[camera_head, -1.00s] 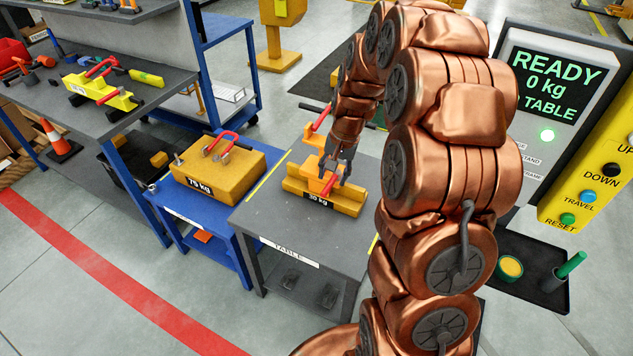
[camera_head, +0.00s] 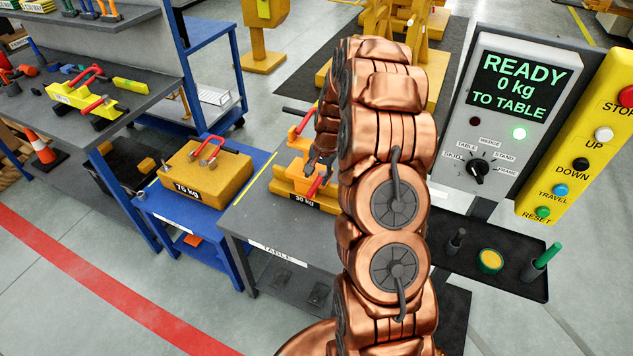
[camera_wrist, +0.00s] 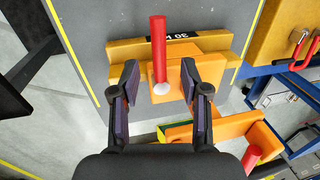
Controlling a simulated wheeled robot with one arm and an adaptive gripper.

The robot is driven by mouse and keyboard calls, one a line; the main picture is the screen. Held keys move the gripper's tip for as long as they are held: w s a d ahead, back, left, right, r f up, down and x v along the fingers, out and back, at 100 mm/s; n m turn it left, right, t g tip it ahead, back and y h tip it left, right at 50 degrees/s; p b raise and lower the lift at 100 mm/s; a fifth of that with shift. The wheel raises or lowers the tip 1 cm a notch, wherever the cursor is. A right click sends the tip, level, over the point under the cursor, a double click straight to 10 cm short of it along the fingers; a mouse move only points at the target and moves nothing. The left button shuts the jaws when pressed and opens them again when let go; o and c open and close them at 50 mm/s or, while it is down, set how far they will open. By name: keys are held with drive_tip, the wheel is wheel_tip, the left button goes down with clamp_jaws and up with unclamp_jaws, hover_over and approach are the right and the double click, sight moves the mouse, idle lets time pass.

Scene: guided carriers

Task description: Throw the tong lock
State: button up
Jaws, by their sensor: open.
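An orange tong (camera_head: 298,143) stands over a yellow 30 kg weight (camera_head: 284,189) on the grey table. It has a red lever (camera_head: 314,187) low at the front and another red bar (camera_head: 304,123) higher up. My gripper (camera_head: 322,164) is at the tong, partly hidden behind my arm. In the wrist view my gripper (camera_wrist: 160,80) is open, with one finger on each side of the red lever (camera_wrist: 158,45). The lever's pale round end lies between the fingers. Gaps show on both sides of it. Which red part is the lock I cannot tell.
A 75 kg weight (camera_head: 207,180) sits on a blue cart to the left. A panel (camera_head: 505,110) at right reads "READY 0 kg TO TABLE", with a dial and a yellow button box (camera_head: 585,135) beside it. A black tray (camera_head: 458,265) lies below.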

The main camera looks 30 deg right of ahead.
sight(314, 186)
drive_tip(key=shift+w+a+f+p, duration=0.15)
drive_tip(key=shift+f+p, duration=0.15)
drive_tip(key=shift+f, duration=0.55)
drive_tip(key=shift+w+f+p, duration=0.15)
drive_tip(key=shift+f+p, duration=0.15)
drive_tip(key=shift+f, duration=0.55)
drive_tip(key=shift+w+a+f+p, duration=0.15)
drive_tip(key=shift+f+p, duration=0.15)
drive_tip(key=shift+f, duration=0.55)
clamp_jaws()
drive_tip(key=shift+d, duration=0.3)
drive_tip(key=shift+a+b, duration=0.1)
drive_tip(key=shift+b, duration=0.2)
